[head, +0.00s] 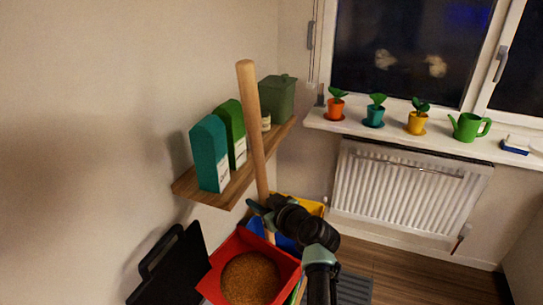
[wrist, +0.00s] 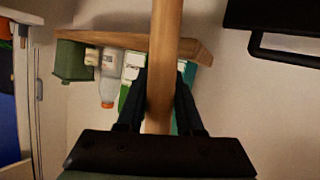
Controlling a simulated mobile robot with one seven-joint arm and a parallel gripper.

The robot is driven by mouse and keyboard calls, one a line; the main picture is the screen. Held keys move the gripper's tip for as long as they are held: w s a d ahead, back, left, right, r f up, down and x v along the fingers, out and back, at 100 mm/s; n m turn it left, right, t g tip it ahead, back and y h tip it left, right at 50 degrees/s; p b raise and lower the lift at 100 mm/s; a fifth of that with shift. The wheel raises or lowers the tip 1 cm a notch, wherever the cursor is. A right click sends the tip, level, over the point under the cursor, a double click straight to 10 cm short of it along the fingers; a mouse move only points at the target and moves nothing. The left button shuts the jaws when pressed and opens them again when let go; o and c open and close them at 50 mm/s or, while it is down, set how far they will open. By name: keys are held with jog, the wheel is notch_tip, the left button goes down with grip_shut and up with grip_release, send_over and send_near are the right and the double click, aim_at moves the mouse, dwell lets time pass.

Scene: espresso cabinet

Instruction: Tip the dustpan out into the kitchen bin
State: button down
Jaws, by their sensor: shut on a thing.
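My gripper (head: 264,208) is shut on a long, pale wooden handle (head: 251,120), which stands nearly upright and leans slightly left at its top. In the wrist view the handle (wrist: 166,40) runs between both dark fingers (wrist: 160,85). A red, square, open pan (head: 221,270) below my gripper holds brown, grainy stuff (head: 250,278). It looks like the dustpan, but where the handle meets it is not clear. Yellow (head: 312,207) and blue (head: 256,226) containers show partly behind it and my arm. I cannot tell which is the kitchen bin.
A wooden wall shelf (head: 232,188) with teal (head: 208,150) and green cartons and a lidded green canister (head: 279,97) is close to the handle. A black panel with a handle (head: 170,268) stands left of the pan. Potted plants line the sill; a radiator (head: 405,190) is below.

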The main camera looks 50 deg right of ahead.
jog(key=d+r+h, duration=0.1)
jog(key=d+r, duration=0.4)
jog(key=shift+a+f+n+t+h, duration=0.75)
jog(key=shift+a+f+n, duration=1.2)
jog(key=shift+a, duration=3.15)
jog(key=shift+a+f+n+t+h, duration=0.45)
jog(key=shift+a+f+n+h, duration=0.6)
jog(key=shift+a+f, duration=2.85)
jog(key=a+f+n+t+y+b, duration=0.2)
jog(key=a+f+n+t+b, duration=0.4)
jog(key=a+f+n+b, duration=0.7)
jog(key=a+f+b, duration=0.7)
jog(key=a+b, duration=0.1)
jog(key=a, duration=0.2)
jog(key=shift+s+a+f, duration=0.15)
jog(key=shift+a+f, duration=0.1)
jog(key=shift+n+y, duration=0.3)
